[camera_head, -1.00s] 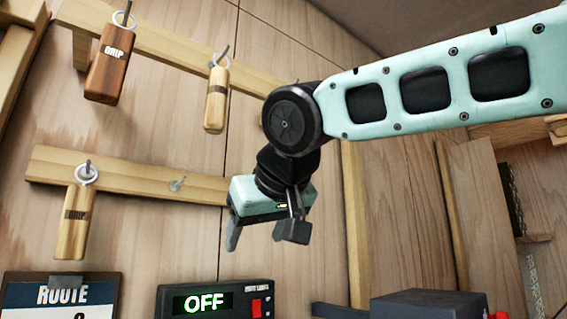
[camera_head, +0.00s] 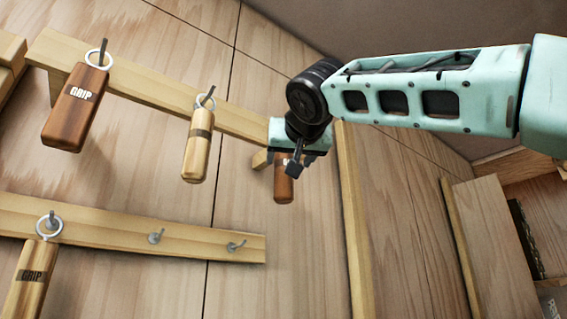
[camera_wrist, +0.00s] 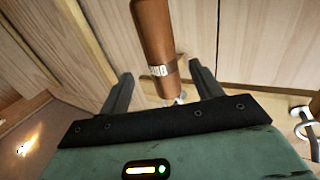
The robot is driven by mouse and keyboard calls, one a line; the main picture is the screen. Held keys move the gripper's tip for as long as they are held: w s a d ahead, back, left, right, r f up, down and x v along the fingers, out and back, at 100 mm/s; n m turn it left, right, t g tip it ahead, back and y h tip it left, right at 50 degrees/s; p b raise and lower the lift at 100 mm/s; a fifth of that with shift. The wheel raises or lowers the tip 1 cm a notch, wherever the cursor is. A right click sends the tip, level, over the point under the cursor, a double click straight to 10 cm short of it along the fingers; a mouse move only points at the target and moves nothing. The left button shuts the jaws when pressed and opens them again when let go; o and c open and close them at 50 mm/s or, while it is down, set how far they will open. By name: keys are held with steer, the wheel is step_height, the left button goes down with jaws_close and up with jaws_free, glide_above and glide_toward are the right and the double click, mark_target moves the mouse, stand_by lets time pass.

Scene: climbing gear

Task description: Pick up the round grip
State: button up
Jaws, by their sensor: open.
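A dark brown, round-bodied grip (camera_head: 284,190) hangs at the right end of the upper wooden rail, its top hidden behind my gripper in the head view. In the wrist view this brown grip (camera_wrist: 155,35), with a pale band and lettering, lies between my spread fingers. My gripper (camera_head: 278,164) is open in front of it; its fingers also show in the wrist view (camera_wrist: 160,75), apart on either side of the grip. I cannot tell whether either finger touches it.
On the upper rail (camera_head: 150,88) hang a blocky dark brown grip (camera_head: 76,107) and a light wood grip (camera_head: 198,145). A light grip (camera_head: 28,282) hangs on the lower rail (camera_head: 110,228), beside bare hooks (camera_head: 156,237). A vertical post (camera_head: 352,220) stands to the right.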

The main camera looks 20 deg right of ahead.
steer(key=w+p, duration=0.1)
steer(key=w, duration=0.1)
steer(key=w+p, duration=0.1)
steer(key=w, duration=0.1)
steer(key=w+p, duration=0.1)
steer(key=w, duration=0.1)
steer(key=shift+w+d+p, duration=0.35)
steer(key=shift+p, duration=0.05)
steer(key=shift+w, duration=0.55)
steer(key=shift+f, duration=0.1)
steer(key=c, duration=1.2)
